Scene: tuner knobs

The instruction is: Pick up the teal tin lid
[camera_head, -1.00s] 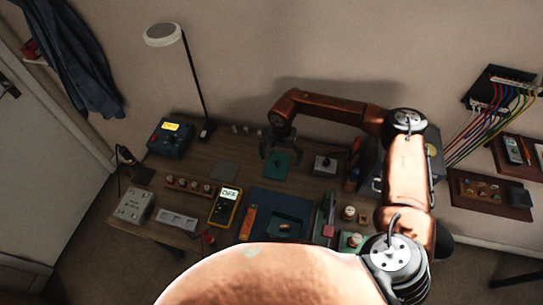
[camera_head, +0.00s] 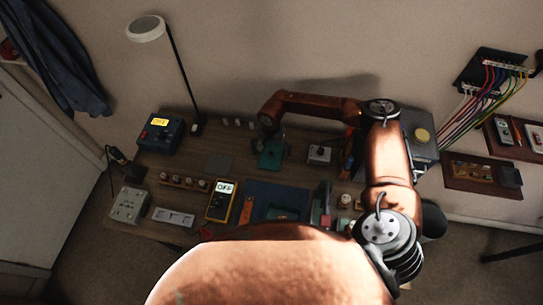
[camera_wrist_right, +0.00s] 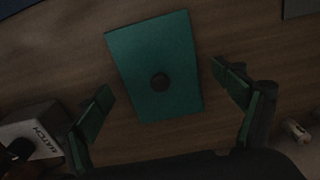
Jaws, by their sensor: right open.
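In the head view the lid (camera_head: 271,159) lies at the back middle of the workbench. In the right wrist view the lid (camera_wrist_right: 150,45) lies on the wood between the fingers. My right gripper (camera_wrist_right: 167,88) is open and empty, its green-padded fingertips spread on either side of the lid. In the head view the right gripper (camera_head: 269,138) hangs just at the lid and partly covers it; its height above the lid is hard to judge. My left gripper is not in view.
A grey box with a black knob (camera_head: 319,153) stands right of the lid; it also shows at the wrist view's lower left (camera_wrist_right: 35,130).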

